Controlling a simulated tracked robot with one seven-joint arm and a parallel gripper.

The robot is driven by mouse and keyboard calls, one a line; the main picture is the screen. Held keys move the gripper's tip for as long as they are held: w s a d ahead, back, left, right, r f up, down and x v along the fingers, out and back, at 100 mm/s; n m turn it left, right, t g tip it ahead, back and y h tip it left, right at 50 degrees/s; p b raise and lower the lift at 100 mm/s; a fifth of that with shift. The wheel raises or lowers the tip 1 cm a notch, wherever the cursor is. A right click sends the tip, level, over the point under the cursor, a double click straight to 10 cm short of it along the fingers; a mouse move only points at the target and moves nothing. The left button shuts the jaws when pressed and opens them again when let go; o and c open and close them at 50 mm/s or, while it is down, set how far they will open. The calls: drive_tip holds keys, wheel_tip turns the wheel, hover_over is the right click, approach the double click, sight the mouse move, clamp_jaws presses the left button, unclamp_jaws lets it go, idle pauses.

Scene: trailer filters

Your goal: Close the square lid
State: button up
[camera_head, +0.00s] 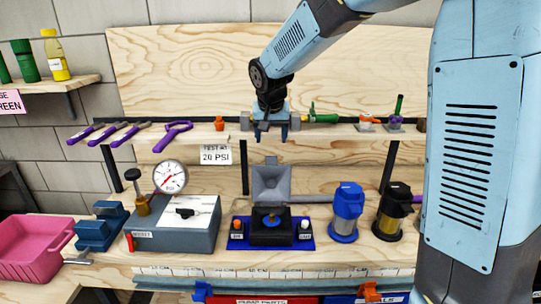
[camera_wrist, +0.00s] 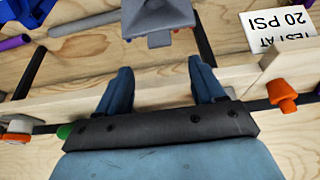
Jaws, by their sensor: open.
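The grey square lid (camera_head: 271,182) stands open and upright behind a black base (camera_head: 271,228) on a blue mat. It also shows at the top edge of the wrist view (camera_wrist: 157,16), cut off by the frame. My gripper (camera_head: 271,134) points down above the lid, in front of the narrow shelf. Its two blue fingers are spread and empty in the wrist view (camera_wrist: 160,72). The fingers look apart from the lid.
A blue filter jar (camera_head: 346,212) and a black one (camera_head: 393,212) stand to the right. A grey box (camera_head: 178,225) with a pressure gauge (camera_head: 170,177) stands left. The narrow shelf (camera_head: 340,132) holds tools behind my gripper. A pink bin (camera_head: 30,255) is far left.

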sight(271, 157)
drive_tip(key=x, duration=0.9)
drive_tip(key=shift+c, duration=0.3)
